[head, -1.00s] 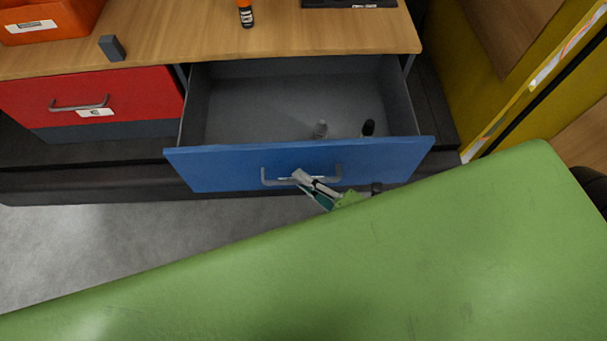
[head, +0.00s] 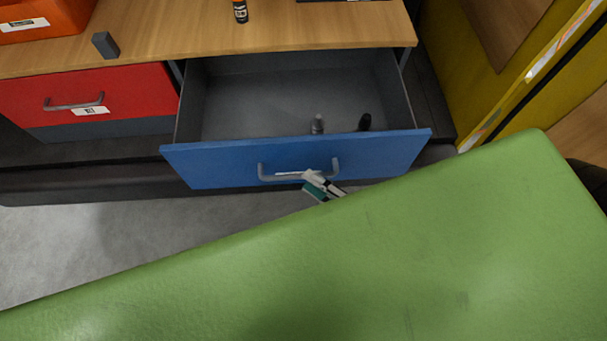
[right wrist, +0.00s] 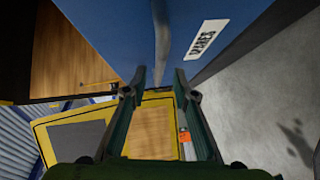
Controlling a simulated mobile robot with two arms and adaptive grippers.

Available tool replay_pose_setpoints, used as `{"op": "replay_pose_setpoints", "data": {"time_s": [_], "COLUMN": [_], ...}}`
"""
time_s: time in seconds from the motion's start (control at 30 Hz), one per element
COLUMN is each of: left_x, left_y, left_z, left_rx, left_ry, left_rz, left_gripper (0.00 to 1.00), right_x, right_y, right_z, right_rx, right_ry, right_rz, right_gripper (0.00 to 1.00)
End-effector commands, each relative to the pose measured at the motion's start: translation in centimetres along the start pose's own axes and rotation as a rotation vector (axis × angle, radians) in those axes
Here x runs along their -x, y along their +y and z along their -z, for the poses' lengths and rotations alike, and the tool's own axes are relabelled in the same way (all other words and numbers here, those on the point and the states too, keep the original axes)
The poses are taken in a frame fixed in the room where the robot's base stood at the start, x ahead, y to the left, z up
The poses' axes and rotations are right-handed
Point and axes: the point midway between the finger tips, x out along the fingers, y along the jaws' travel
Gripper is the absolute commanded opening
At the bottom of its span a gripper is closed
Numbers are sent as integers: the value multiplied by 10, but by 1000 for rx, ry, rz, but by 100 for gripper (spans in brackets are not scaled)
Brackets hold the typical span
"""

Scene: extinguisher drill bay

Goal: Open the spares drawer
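The blue spares drawer (head: 215,165) is pulled well out of the wooden-topped bench, and its inside shows from above. Its grey bar handle (head: 262,172) is on the front face; the right wrist view shows the blue front with a "SPARES" label (right wrist: 207,38). My right gripper (head: 315,184) is at the handle, just in front of the drawer face. In the right wrist view its two fingers (right wrist: 160,78) stand apart, with the grey handle (right wrist: 161,30) in line with the gap; contact cannot be made out. My left gripper is not in view.
A shut red drawer (head: 140,92) is to the left. On the bench top (head: 190,35) are an orange box (head: 70,15), a grey block (head: 106,45) and a bottle (head: 240,11). A yellow panel (head: 460,60) stands at right.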

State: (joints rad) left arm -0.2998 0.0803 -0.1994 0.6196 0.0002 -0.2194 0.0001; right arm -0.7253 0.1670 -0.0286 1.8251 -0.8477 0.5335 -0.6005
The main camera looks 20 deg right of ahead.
Motion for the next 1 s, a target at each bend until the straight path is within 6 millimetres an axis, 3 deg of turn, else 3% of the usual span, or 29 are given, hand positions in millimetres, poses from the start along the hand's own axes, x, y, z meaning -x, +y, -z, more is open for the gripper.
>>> {"op": "replay_pose_setpoints", "data": {"time_s": [0.2, 0.4, 1.0], "left_x": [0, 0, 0], "left_y": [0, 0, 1], "left_z": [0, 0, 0], "left_rx": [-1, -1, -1], "left_ry": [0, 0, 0], "left_rz": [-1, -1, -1], "left_gripper": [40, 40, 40], "right_x": [48, 73, 79], "right_y": [-2, 0, 0], "right_z": [0, 0, 0], "right_rx": [-1, 0, 0], "right_ry": [-1, 0, 0], "right_rz": [4, 1, 0], "right_gripper": [26, 26, 26]}}
